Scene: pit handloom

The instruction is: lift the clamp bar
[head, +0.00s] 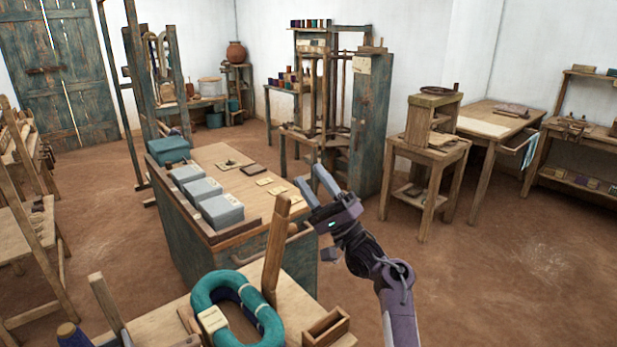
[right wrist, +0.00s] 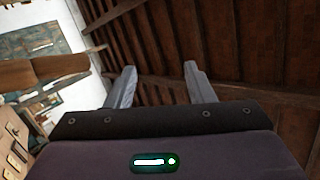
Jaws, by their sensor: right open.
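I cannot tell for sure which piece is the clamp bar. My right gripper (head: 314,184) is open and empty, raised by the right end of the blue-sided wooden counter. In the right wrist view its two grey fingers (right wrist: 160,70) stand apart with nothing between them. An upright wooden post (head: 277,245) on the near bench stands left of and below the gripper. A brown wooden piece (right wrist: 40,72) shows left of the fingers in the right wrist view, apart from them. My left gripper is not in view.
The near bench holds a teal yarn hank (head: 205,287) and a small wooden box (head: 326,325). The counter (head: 185,232) carries grey boxes (head: 221,211) and small cards. A small stand (head: 432,155) is at right. Brown floor (head: 490,270) at right is clear.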

